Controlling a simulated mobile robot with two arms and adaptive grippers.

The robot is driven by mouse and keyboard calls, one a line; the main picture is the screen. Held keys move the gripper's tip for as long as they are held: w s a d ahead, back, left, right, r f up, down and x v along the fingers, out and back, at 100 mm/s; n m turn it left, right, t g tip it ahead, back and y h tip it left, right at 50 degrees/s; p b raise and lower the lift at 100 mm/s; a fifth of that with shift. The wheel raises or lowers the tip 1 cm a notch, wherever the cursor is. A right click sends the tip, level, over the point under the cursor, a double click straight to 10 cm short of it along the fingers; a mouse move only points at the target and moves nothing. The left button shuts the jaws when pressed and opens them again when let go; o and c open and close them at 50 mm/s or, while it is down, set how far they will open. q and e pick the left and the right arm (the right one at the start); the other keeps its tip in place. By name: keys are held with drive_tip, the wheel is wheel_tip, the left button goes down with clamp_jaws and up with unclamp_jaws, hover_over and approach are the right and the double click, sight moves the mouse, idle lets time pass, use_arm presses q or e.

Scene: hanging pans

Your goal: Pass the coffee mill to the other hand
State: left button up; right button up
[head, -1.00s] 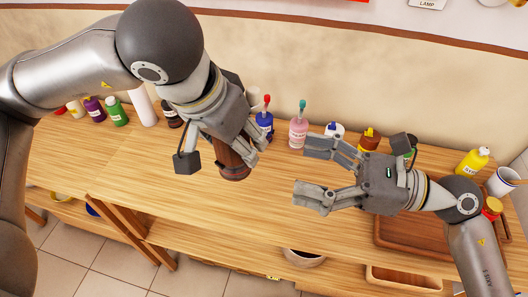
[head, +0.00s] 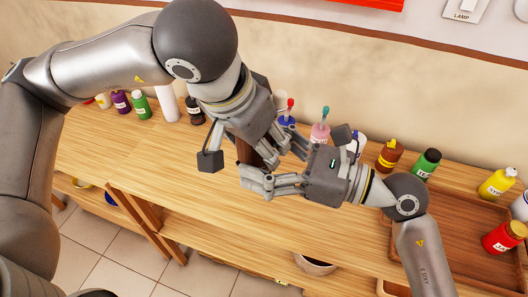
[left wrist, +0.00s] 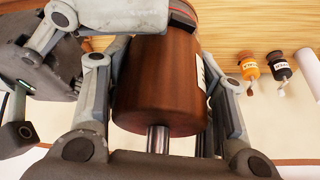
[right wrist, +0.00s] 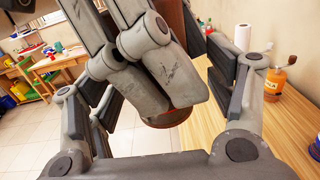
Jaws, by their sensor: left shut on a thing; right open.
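The coffee mill is a dark brown wooden cylinder, mostly hidden by the grippers in the head view (head: 246,151). My left gripper (head: 276,149) is shut on it and holds it over the table. In the left wrist view, the mill's brown body (left wrist: 160,85) with a metal stem sits between my left fingers. My right gripper (head: 262,164) is open, with its fingers reaching in on either side of the mill and my left fingers. In the right wrist view, the mill's lower edge (right wrist: 172,117) shows behind my left fingers, between my open right fingers.
The wooden table (head: 190,178) is clear in front of the grippers. Several bottles stand along the wall, including a pink one (head: 319,134), an orange-brown one (head: 389,156) and a green one (head: 428,163). A wooden tray (head: 440,215) lies at right. A lower shelf holds a bowl (head: 314,264).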

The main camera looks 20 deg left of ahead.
drive_tip(key=c, duration=1.1)
use_arm(q)
drive_tip(key=o, duration=1.2)
drive_tip(key=shift+c, duration=0.2)
use_arm(e)
drive_tip(key=shift+c, duration=0.3)
